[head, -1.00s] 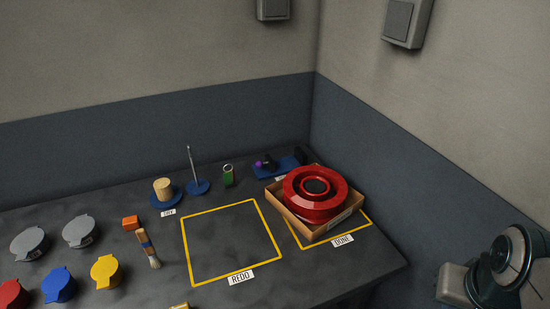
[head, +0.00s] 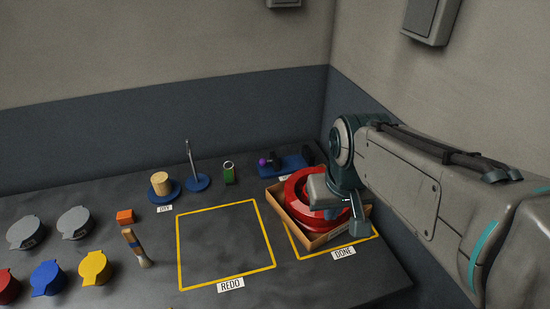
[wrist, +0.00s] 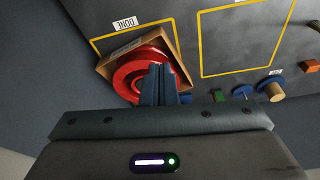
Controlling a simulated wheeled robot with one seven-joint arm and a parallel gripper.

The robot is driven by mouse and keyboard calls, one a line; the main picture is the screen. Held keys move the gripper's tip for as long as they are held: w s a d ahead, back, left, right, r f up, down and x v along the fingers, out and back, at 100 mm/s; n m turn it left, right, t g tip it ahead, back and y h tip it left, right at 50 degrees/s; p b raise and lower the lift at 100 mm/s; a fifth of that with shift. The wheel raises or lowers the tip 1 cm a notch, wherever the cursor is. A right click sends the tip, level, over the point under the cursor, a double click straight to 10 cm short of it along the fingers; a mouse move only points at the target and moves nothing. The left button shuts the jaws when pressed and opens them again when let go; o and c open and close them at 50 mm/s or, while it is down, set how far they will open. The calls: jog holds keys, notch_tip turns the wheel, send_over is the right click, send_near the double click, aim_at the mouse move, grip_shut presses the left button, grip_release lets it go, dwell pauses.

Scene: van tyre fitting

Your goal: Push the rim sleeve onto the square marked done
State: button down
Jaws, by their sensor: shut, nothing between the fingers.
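The rim sleeve, an open cardboard tray (head: 322,239) holding a red wheel rim (head: 298,188), sits askew at the table's right end. It covers much of the yellow square marked DONE (head: 366,240); a bare strip shows in front, and its far edge is hidden. My gripper (head: 356,222) is shut and empty, pointing down over the sleeve's right side. In the wrist view the closed fingers (wrist: 158,72) overlap the red rim (wrist: 128,76) and the cardboard wall (wrist: 113,60); I cannot tell whether they touch.
The empty REDO square (head: 225,245) lies left of the sleeve. A wall stands close behind and right.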

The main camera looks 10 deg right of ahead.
jog(key=w+a+n+g+b, duration=0.1)
jog(key=w+a+n+g, duration=0.1)
jog(key=w, duration=2.2)
jog(key=w+f+n+b, duration=0.1)
jog(key=w+f, duration=0.4)
jog(key=w, duration=0.6)
jog(key=shift+n+g, duration=0.5)
jog(key=shift+n, duration=0.2)
jog(key=w+f, duration=0.2)
jog(key=f, duration=0.4)
jog(key=w+f, duration=0.2)
jog(key=f, duration=0.5)
jog(key=w+a+f, duration=0.1)
jog(key=w+f, duration=0.1)
jog(key=f, duration=0.4)
jog(key=shift+w+f, duration=0.15)
jog(key=shift+w, duration=0.15)
jog(key=shift+s+d+p, duration=0.35)
jog(key=shift+s+d, duration=0.05)
jog(key=shift+s, duration=0.5)
jog(key=shift+s+d+p, duration=0.3)
jog(key=shift+s+d, duration=0.1)
jog(key=shift+s, duration=0.45)
